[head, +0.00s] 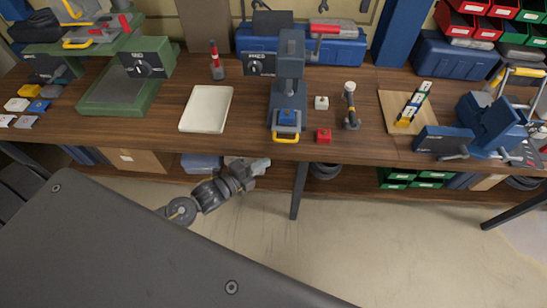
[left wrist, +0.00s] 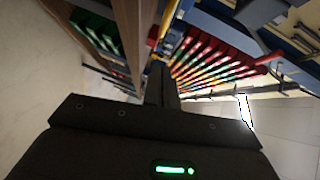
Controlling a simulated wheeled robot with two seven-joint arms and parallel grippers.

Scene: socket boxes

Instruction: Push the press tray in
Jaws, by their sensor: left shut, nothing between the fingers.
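The blue-grey press (head: 289,75) stands upright near the table's front edge. Its tray shows at the press's base, with a blue block (head: 287,117) on it and a yellow handle (head: 287,138) at the table's front edge. My left gripper (head: 259,166) is in front of and below the table edge, left of the handle and apart from it. In the left wrist view its fingers (left wrist: 162,78) are shut with nothing between them. A small yellow and blue patch shows beyond the fingertips; I cannot tell what it is. My right gripper is not in view.
A white tray (head: 206,108) and a green press (head: 130,75) stand to the left. A blue vise (head: 490,122) is far right. Below the table is a shelf with boxes.

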